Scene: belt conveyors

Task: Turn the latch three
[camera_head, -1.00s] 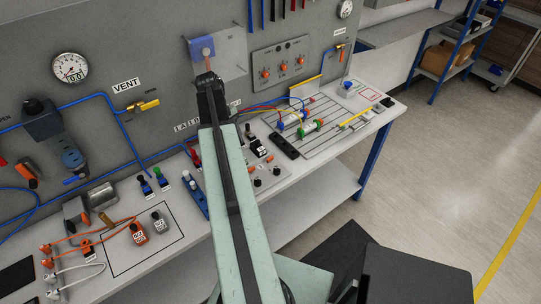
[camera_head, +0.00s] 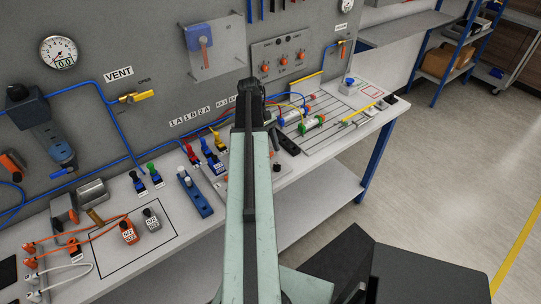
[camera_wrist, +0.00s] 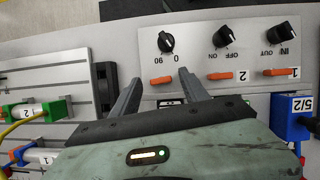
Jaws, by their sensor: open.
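In the wrist view, a pale panel (camera_wrist: 205,62) carries three orange latch levers. The one under the 0–90 dial is the third latch (camera_wrist: 162,81), lying crosswise in the picture; its number label is not clearly readable between the fingers. The latches labelled 2 (camera_wrist: 221,76) and 1 (camera_wrist: 275,73) lie to its right. My gripper (camera_wrist: 160,84) is open and empty, with one finger on each side of the third latch; I cannot tell whether they touch it. In the head view my gripper (camera_head: 250,92) is seen from behind, and my arm hides most of the panel.
Black dials (camera_wrist: 223,37) stand above the levers. Wall panels and hoses stand behind the bench (camera_head: 200,235). Open floor (camera_head: 450,190) is on the right.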

